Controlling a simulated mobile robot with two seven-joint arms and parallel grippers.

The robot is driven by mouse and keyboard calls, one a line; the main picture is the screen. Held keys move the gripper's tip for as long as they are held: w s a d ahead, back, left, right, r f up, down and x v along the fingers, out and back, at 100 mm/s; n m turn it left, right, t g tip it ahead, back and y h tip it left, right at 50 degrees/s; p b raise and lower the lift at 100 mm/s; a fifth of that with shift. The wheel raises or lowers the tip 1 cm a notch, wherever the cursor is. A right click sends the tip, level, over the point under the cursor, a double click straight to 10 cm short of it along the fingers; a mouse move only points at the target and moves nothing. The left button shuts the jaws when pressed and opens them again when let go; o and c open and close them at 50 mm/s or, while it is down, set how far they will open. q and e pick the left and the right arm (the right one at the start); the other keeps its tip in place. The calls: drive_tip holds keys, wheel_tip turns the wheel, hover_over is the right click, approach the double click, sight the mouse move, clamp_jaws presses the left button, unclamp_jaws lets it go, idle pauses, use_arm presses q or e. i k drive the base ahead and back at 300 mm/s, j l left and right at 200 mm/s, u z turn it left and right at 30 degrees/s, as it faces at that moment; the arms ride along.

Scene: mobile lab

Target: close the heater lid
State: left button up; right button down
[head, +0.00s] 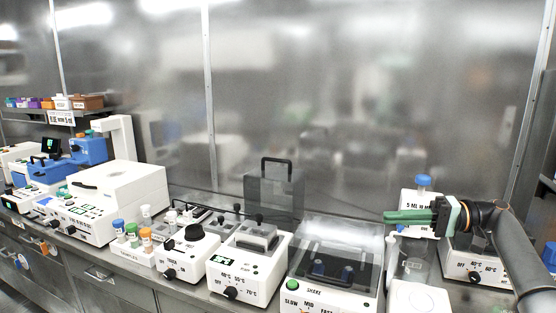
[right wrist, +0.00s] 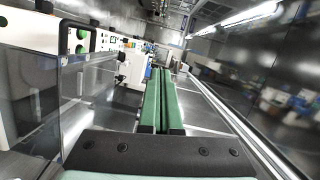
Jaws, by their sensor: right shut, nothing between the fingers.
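The heater (head: 232,278) is a white box with a dial and temperature marks, left of the middle of the bench in the head view. Its lid (head: 274,194) is a dark see-through panel with a black handle, standing upright at the heater's back. In the right wrist view a dark see-through panel (right wrist: 32,95) stands at the left; I cannot tell whether it is this lid. My right gripper (head: 387,216) is shut and empty, its green fingers pointing left, well to the right of the lid. The fingers also show in the right wrist view (right wrist: 161,72). My left gripper is not in view.
A shaker (head: 333,285) with a clear cover stands between the heater and my right gripper. A blue-capped bottle (head: 424,181) stands behind the gripper. Another white device (head: 475,269) with a dial is partly behind my right arm. Tubes and a dial device (head: 185,262) stand left of the heater.

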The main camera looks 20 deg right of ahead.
sight(285, 220)
drive_tip(key=i, duration=1.5)
